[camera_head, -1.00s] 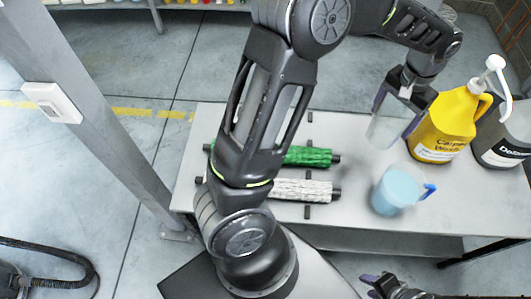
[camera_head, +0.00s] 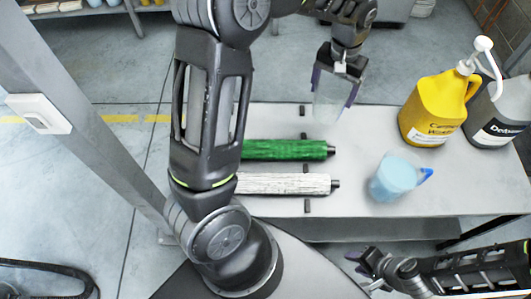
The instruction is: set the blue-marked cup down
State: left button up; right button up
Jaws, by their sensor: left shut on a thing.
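My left gripper (camera_head: 334,92) is shut on a clear, see-through cup (camera_head: 329,102). A second cup, a jug with pale blue contents and a blue handle (camera_head: 393,180), stands on the table at the front right. My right gripper (camera_head: 362,270) is empty in front of the table's front edge, its fingers seemingly apart.
A green roller pad (camera_head: 285,150) and a white roller pad (camera_head: 285,184) lie on the table, partly behind my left arm. A yellow jug (camera_head: 432,112) and a grey pump bottle (camera_head: 495,118) stand at the right.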

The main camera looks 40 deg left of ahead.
pick_arm(q)
jog(key=s+a+f+n, duration=0.1)
jog(key=s+a+n, duration=0.2)
jog(key=a, duration=0.3)
jog(key=s+a+f+n, duration=0.2)
jog(key=s+a+n, duration=0.1)
jog(key=a, duration=0.4)
jog(key=shift+s+a+f, duration=0.15)
jog(key=shift+s+f, duration=0.05)
jog(key=shift+f, duration=0.05)
notch_tip(320, 180, down, 6)
jog(key=shift+f, duration=0.15)
jog(key=shift+f, duration=1.85)
jog(key=shift+f+b, duration=0.1)
jog(key=shift+b, duration=0.25)
jog(key=o, duration=1.3)
